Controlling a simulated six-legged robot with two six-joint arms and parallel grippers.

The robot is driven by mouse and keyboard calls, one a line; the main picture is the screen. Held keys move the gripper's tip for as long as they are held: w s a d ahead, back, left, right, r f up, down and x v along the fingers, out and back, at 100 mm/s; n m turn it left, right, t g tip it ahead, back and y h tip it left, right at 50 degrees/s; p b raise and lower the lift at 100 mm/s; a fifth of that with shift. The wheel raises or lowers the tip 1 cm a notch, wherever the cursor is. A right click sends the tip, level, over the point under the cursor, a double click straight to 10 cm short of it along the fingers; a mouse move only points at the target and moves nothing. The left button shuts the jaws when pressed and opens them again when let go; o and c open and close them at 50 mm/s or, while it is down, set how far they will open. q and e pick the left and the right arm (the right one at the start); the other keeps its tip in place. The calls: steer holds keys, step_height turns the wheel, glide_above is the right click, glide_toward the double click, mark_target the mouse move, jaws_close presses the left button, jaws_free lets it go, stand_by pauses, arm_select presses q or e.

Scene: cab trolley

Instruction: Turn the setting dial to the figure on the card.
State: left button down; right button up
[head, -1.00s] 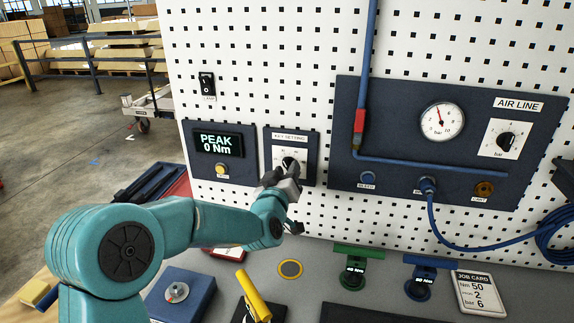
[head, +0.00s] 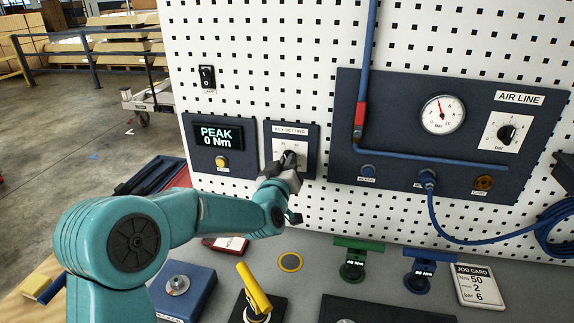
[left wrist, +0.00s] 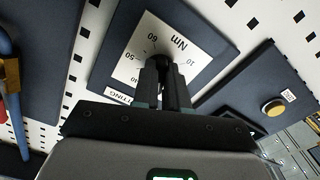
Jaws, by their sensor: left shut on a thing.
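The setting dial is a dark knob (head: 289,158) on a white plate on the "KEY SETTING" panel (head: 308,142). My left gripper (head: 283,168) is shut on the knob and hides part of its plate. In the left wrist view the fingers (left wrist: 163,80) close on the dark knob (left wrist: 163,60); the plate (left wrist: 190,42) shows "Nm" and the figures 10, 40, 50 and 60. The knob's pointer cannot be made out. The job card (head: 482,286) lies at the right of the bench and reads Nm 50, a 2, and bar 6. My right gripper is not in view.
Left of the dial is a display (head: 217,137) reading "PEAK 0 Nm" above a yellow button (head: 221,162). The air line panel (head: 440,140) is to the right. Green (head: 354,268) and blue (head: 419,280) tools and a yellow-handled one (head: 254,288) stand on the bench below.

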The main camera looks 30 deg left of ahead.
arm_select(q)
steer(key=m, duration=2)
steer(key=shift+a+r+m, duration=0.15)
steer(key=shift+r+m, duration=0.05)
steer(key=shift+m, duration=0.1)
stand_by(0.5)
steer(key=c, duration=1.2)
jaws_free()
steer(key=shift+o, duration=0.2)
steer(key=shift+f, duration=0.1)
steer(key=shift+s, duration=0.1)
